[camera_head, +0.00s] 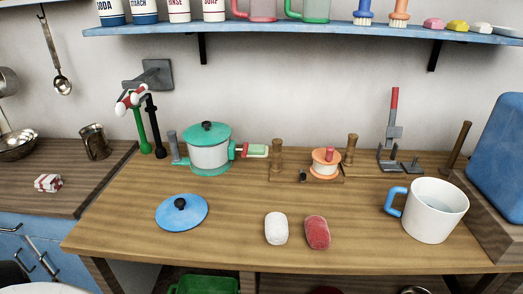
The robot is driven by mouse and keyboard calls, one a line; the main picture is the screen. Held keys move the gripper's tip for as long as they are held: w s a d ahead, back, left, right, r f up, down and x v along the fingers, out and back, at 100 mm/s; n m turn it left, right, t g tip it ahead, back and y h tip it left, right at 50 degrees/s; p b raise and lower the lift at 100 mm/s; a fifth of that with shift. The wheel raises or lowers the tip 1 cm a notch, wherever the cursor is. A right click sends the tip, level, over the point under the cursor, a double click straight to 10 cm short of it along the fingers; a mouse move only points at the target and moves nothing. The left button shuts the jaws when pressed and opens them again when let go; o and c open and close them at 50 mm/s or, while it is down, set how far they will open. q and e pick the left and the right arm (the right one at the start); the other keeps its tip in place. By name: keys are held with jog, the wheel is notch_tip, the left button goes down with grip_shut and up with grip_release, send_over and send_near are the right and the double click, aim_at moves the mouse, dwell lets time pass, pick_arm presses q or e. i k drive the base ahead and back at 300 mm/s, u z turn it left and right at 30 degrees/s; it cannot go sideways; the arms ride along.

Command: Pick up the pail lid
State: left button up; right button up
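A round blue lid with a black knob (181,212) lies flat on the wooden worktop, left of centre towards the front, knob up. It looks like the pail lid. An open white vessel with a blue side handle (435,211) stands upright at the right of the worktop. A white pot with a green lid (209,150) stands behind the blue lid; its own lid sits on it. Neither of my grippers shows in the head view.
A white soap (276,229) and a red soap (317,232) lie right of the blue lid. A wooden stand with an orange spool-like part (325,162) is behind them. A wall tap (153,77) is at back left. The worktop (120,215) left of the lid is bare.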

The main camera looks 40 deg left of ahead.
aim_at(182, 211)
jog(key=z, duration=0.55)
jog(key=k, duration=1.25)
jog(key=u, duration=0.2)
jog(key=i, duration=0.55)
jog(key=u, duration=0.65)
